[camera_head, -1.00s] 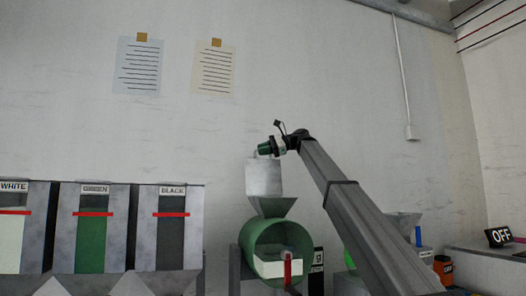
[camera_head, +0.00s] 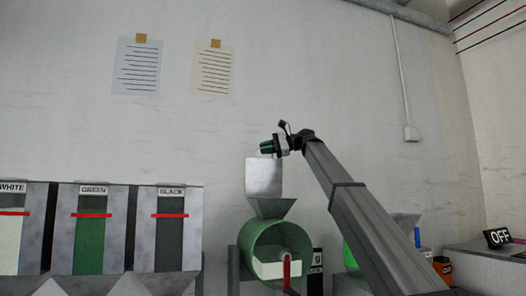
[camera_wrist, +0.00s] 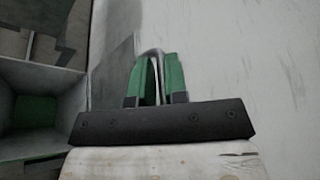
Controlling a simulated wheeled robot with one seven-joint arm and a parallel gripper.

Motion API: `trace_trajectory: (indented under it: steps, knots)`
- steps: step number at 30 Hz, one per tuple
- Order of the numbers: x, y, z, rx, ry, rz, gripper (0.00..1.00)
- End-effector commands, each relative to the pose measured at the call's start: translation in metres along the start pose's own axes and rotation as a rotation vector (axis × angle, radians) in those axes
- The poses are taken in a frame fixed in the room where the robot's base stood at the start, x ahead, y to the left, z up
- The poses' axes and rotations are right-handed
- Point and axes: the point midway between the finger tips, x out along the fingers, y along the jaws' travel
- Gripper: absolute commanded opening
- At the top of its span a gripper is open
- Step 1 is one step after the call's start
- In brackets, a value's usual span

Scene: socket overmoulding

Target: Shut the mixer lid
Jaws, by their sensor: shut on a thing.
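The mixer (camera_head: 283,240) is a green drum in a grey frame with a grey funnel hopper (camera_head: 270,207) on top. Its lid (camera_head: 263,178) is a pale grey panel standing upright, open, above the hopper. My gripper (camera_head: 265,150) is at the lid's top edge. In the wrist view, the green fingers of my gripper (camera_wrist: 155,65) are shut on a light metal handle (camera_wrist: 154,53), and the lid (camera_wrist: 113,72) stands behind them. The hopper's square opening (camera_wrist: 35,85) with a green bottom lies at left. The fingers partly hide the handle.
Bins labelled WHITE, GREEN (camera_head: 94,230) and BLACK (camera_head: 170,230) stand at left. Another machine (camera_head: 405,222) is partly hidden behind my arm. An OFF sign (camera_head: 497,237) stands on the right bench. The wall is close behind the lid; air above the bins is clear.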

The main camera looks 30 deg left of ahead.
Motion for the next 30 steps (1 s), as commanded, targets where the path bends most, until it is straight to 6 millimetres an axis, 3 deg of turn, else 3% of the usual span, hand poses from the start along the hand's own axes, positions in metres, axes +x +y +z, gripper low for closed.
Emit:
trace_trajectory:
  steps: [1,6,15,30]
  knots:
    - [-0.004,0.013,0.009,-0.040,0.000,-0.015,0.00]
    - [-0.013,0.035,0.031,-0.188,-0.003,-0.078,0.00]
    - [-0.027,0.082,0.059,-0.447,-0.007,-0.194,0.00]
    - [-0.035,0.170,0.074,-0.871,-0.015,-0.379,0.00]
